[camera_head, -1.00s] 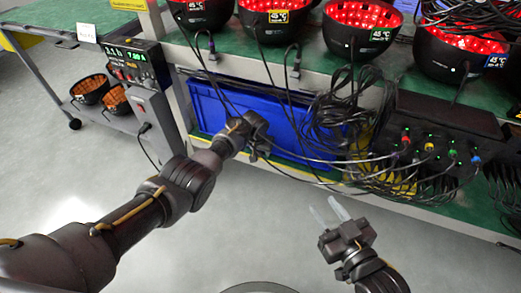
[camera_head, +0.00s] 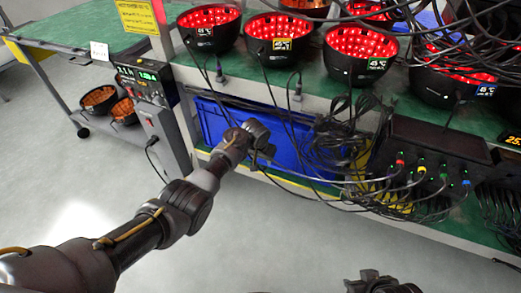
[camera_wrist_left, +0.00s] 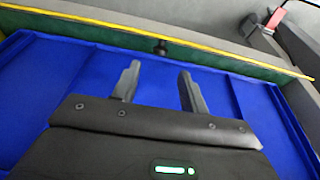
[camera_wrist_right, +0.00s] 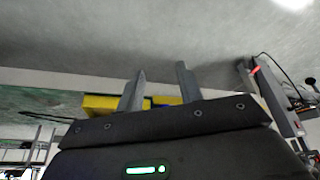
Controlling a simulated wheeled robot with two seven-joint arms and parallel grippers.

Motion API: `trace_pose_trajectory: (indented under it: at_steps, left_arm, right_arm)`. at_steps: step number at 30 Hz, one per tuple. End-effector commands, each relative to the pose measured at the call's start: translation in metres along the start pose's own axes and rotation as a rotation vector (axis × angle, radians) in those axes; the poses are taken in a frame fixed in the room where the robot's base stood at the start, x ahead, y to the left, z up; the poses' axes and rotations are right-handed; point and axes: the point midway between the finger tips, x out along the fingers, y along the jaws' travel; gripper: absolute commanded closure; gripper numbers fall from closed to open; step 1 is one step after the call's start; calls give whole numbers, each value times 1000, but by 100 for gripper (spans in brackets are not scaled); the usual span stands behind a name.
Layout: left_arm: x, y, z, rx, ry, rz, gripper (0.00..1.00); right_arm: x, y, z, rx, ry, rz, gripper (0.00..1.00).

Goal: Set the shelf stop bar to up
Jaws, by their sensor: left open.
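My left gripper (camera_head: 264,154) is in front of the blue bin (camera_head: 212,122) under the rack's green worktop. In the left wrist view its two fingers (camera_wrist_left: 160,68) are apart with nothing between them. A long yellow-edged strip (camera_wrist_left: 215,58) runs across above the fingertips, with a small black knob (camera_wrist_left: 160,47) on its dark green side. This may be the stop bar; I cannot tell its setting. My right gripper (camera_head: 385,284) is mostly cut off at the bottom edge. In the right wrist view its fingers (camera_wrist_right: 160,70) are apart and empty.
Several black bowls with red lights (camera_head: 360,52) stand on the worktop (camera_head: 235,87). Loose black cables (camera_head: 345,125) hang right of my left gripper, leading to a black box with coloured plugs (camera_head: 425,150). A control unit (camera_head: 148,90) stands left. The floor in front is clear.

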Motion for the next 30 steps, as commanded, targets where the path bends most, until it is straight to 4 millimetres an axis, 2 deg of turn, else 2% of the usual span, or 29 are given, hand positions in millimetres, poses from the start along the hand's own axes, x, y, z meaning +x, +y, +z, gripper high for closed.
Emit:
trace_pose_trajectory:
  at_steps: [1, 3, 9, 15, 23, 26, 30]
  left_arm:
    - [-13, 0, -2, 0, 3, 1, 56]
    - [-22, 0, -1, -1, 2, 0, 56]
    - [-38, 0, -1, 0, 1, 0, 56]
    - [-42, 0, 0, -1, 1, -1, 56]
    - [-41, 0, 1, -1, -2, 0, 55]
    - [-36, 1, 12, -4, -22, 4, 55]
    - [-19, 0, 50, -5, -86, 3, 55]
  right_arm:
    - [-2, 3, 7, 10, -53, 5, 64]
    - [1, 6, 19, 22, -116, 9, 64]
    - [26, 4, 21, 18, -117, 5, 64]
    - [33, 4, 22, 17, -117, 5, 64]
    - [32, 4, 21, 17, -115, 5, 64]
    - [28, 5, 16, 17, -108, 6, 64]
    - [18, 7, 2, 14, -91, 10, 64]
